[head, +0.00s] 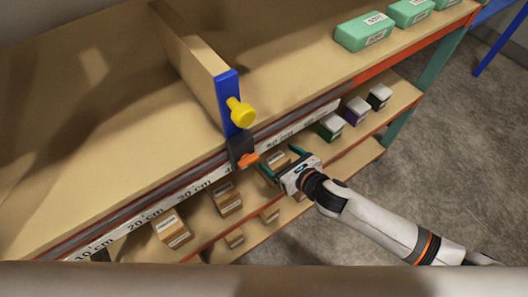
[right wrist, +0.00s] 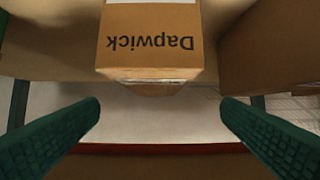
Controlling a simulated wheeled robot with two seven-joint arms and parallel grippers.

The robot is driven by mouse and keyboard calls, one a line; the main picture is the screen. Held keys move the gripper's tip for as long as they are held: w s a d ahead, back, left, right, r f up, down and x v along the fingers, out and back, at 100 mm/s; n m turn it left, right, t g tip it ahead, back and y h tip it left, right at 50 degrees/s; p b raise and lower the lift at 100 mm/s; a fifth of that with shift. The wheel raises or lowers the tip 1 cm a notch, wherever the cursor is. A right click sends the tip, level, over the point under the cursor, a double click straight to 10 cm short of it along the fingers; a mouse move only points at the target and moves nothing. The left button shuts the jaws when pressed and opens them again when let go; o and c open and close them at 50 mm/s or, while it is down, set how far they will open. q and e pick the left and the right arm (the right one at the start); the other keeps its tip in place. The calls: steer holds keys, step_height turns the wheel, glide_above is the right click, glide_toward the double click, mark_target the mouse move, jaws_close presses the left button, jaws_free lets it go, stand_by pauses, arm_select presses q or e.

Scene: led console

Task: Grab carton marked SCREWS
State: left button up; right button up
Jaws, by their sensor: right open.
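Several brown cartons stand on the shelf under the tabletop: one at the left (head: 172,230), one in the middle (head: 227,199) and one at my right gripper (head: 274,159). Their labels are too small to read in the head view, so I cannot tell which is marked SCREWS. My right gripper (head: 282,162) is open, its green fingers at the third carton. In the right wrist view, a carton printed "Dapwick" (right wrist: 152,42), upside down, stands ahead between the spread fingers, with a gap on both sides. My left gripper is not in view.
Another brown carton (right wrist: 268,50) stands close at the right in the wrist view. Green (head: 330,126), purple (head: 355,110) and black (head: 378,96) boxes stand further right. The tabletop (head: 90,110) with its ruler edge overhangs the shelf; a board with a yellow knob (head: 240,112) stands on it.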

mark_target(263, 143)
steer(key=x, duration=0.7)
steer(key=shift+w+d+f, duration=0.1)
steer(key=shift+w+d, duration=0.05)
steer(key=shift+d, duration=0.15)
jaws_close()
steer(key=shift+r, duration=0.25)
